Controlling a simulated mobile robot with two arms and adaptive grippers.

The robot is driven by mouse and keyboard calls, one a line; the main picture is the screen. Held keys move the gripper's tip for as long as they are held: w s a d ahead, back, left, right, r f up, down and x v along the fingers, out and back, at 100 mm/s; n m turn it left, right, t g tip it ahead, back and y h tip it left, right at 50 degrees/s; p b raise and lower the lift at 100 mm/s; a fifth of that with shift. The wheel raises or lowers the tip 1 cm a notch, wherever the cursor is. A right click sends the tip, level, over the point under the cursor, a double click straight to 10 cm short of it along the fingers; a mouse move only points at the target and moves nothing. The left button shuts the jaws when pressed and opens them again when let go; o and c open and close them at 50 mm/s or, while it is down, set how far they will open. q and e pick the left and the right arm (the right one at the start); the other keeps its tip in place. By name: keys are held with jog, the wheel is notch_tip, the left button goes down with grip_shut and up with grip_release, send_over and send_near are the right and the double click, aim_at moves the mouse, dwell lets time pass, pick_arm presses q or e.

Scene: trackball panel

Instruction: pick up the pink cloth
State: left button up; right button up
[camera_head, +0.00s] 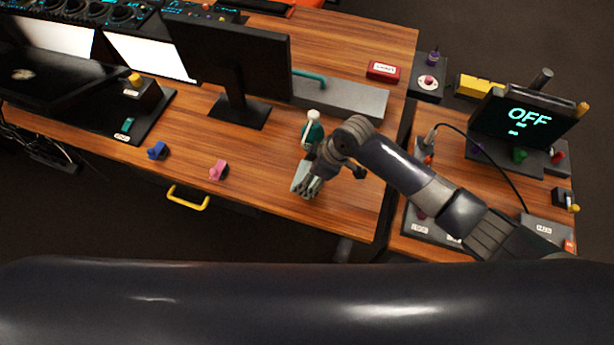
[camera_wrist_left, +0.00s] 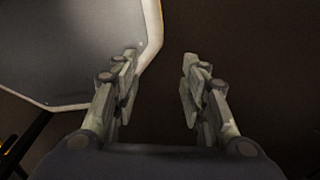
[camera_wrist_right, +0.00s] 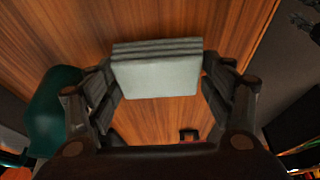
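No cloth that looks pink shows. A folded, pale grey-green cloth (camera_wrist_right: 158,72) lies on the wooden desk in the right wrist view. In the head view its pale edge (camera_head: 298,177) shows beside my right gripper (camera_head: 308,190), which hides much of it. My right gripper, in its wrist view (camera_wrist_right: 160,88), is open, with its fingers on either side of the cloth; I cannot tell whether they touch it. My left gripper (camera_wrist_left: 160,58) is open and empty, over a dark floor beside a grey panel. It is out of the head view.
A teal bottle (camera_head: 313,130) stands close to my right gripper. A small pink object (camera_head: 218,170) and a blue one (camera_head: 157,150) sit near the desk's front edge. A monitor (camera_head: 235,65) stands behind. A side table (camera_head: 400,240) with devices is to the right.

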aim_at(302, 175)
jog(key=shift+r, duration=0.6)
notch_tip(302, 175, up, 2)
jog(key=shift+r+b, duration=0.2)
jog(key=shift+b, duration=0.3)
pick_arm(q)
jog(key=f+b, duration=0.1)
jog(key=w+f, duration=0.1)
jog(key=shift+d+f+b, duration=0.1)
jog(key=shift+f+b, duration=0.25)
pick_arm(e)
jog(key=s+a, duration=0.2)
jog(key=s, duration=0.5)
jog(key=s+a+r, duration=0.1)
jog(key=s+a, duration=0.2)
jog(key=s, duration=0.5)
jog(key=shift+r, duration=0.15)
jog(key=shift+s, duration=0.1)
jog(key=shift+c, duration=0.4)
